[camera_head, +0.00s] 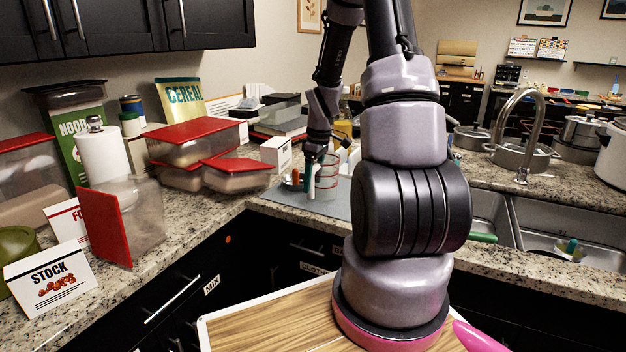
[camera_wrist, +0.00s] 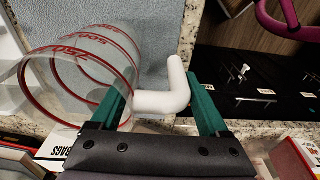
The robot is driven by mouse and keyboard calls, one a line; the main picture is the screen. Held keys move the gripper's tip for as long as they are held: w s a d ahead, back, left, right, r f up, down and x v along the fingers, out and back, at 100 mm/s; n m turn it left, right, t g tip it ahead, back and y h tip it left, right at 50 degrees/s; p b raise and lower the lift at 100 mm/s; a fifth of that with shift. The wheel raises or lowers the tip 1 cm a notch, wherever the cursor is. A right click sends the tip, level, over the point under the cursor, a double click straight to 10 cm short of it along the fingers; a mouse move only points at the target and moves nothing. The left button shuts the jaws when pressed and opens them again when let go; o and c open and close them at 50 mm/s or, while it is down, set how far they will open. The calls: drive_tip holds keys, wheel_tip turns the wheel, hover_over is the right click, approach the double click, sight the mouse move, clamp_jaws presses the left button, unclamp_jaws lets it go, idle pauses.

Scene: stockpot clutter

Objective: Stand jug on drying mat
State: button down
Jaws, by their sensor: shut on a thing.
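The jug (camera_head: 327,177) is clear with red rings and markings and a white handle. In the head view it looks upright over the grey drying mat (camera_head: 342,208); I cannot tell whether its base touches the mat. In the wrist view the jug (camera_wrist: 78,75) is at the left, with its handle (camera_wrist: 176,88) between my gripper's green fingers. My gripper (camera_wrist: 165,95) is shut on this handle. In the head view my gripper (camera_head: 312,172) is at the jug's left side, partly hiding it. The mat (camera_wrist: 155,38) also shows in the wrist view.
Red-lidded containers (camera_head: 235,174) and a white box (camera_head: 276,153) stand left of the mat. The sink (camera_head: 560,226) with its tall faucet (camera_head: 522,130) is to the right. White and other items crowd behind the jug. The mat's front part is clear.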

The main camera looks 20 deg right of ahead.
drive_tip(key=shift+f, duration=0.1)
unclamp_jaws()
wheel_tip(320, 180, up, 12)
drive_tip(key=s, duration=0.1)
drive_tip(key=s+a+r+m+t, duration=0.3)
drive_tip(key=s+a+r+m, duration=0.3)
drive_tip(key=s+r, duration=0.3)
drive_tip(key=s+a+r+m+t+y, duration=0.1)
drive_tip(key=s+a+r+m+t, duration=0.2)
drive_tip(key=s+r, duration=0.7)
drive_tip(key=a+m, duration=0.2)
drive_tip(key=a, duration=0.1)
drive_tip(key=shift+m, duration=0.4)
drive_tip(key=shift+s, duration=0.1)
